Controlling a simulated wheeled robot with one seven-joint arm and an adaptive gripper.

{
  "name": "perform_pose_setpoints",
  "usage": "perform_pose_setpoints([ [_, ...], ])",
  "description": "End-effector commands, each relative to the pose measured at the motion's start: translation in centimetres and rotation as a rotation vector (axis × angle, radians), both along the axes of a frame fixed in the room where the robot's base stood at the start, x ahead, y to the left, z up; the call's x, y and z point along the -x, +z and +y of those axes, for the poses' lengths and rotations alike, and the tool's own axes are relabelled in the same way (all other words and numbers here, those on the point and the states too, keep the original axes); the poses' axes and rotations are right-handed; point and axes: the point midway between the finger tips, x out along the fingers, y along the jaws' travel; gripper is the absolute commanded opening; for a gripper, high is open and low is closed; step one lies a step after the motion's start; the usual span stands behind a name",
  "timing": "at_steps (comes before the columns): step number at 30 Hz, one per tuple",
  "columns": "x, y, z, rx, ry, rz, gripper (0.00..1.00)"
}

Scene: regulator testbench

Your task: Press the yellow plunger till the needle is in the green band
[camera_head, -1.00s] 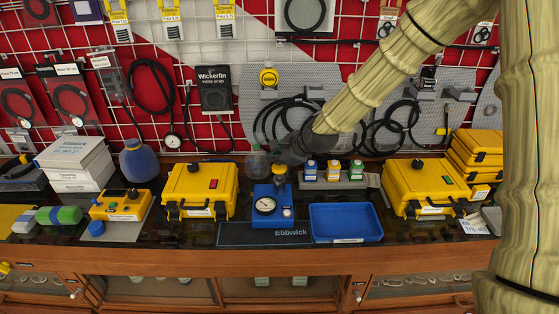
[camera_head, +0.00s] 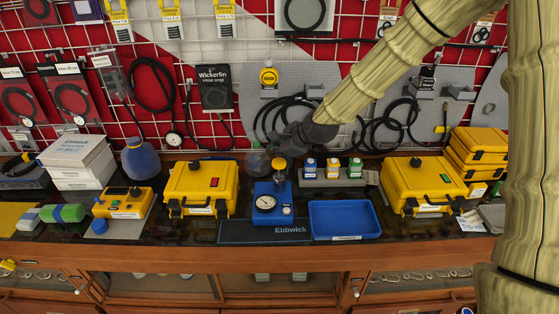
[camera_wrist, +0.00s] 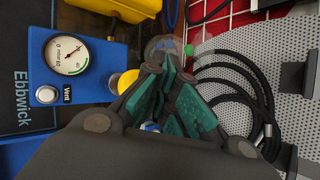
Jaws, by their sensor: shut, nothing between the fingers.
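The blue test block (camera_head: 273,207) stands on the counter with a round white gauge (camera_head: 265,203) on its front. The yellow plunger (camera_head: 279,164) is at its top, beside my gripper (camera_head: 279,154). In the wrist view, the gauge (camera_wrist: 66,55) shows a dark needle and a small green mark, but the exact reading is too small to tell. The yellow plunger (camera_wrist: 122,82) is partly hidden by a finger of my gripper (camera_wrist: 160,60). My gripper is shut and empty; whether it touches the plunger is unclear.
A blue tray (camera_head: 344,220) sits right of the block, with small bottles (camera_head: 333,168) on a stand behind it. Yellow cases (camera_head: 201,189) (camera_head: 423,186) flank the block. Hoses (camera_head: 385,125) hang on the panel behind. An Ebbwick mat (camera_head: 240,232) lies in front.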

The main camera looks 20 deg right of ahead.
Motion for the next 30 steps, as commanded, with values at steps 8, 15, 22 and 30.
perform_pose_setpoints([
  [8, 0.0, 2.2, 0.0, -0.001, -0.001, 0.000, 0.00],
  [15, 0.0, 4.0, 0.0, -0.001, -0.001, 0.000, 0.00],
  [22, 0.0, 4.9, 0.0, 0.000, 0.000, 0.000, 0.00],
  [30, 0.0, 4.8, 0.0, 0.000, 0.000, 0.000, 0.00],
])
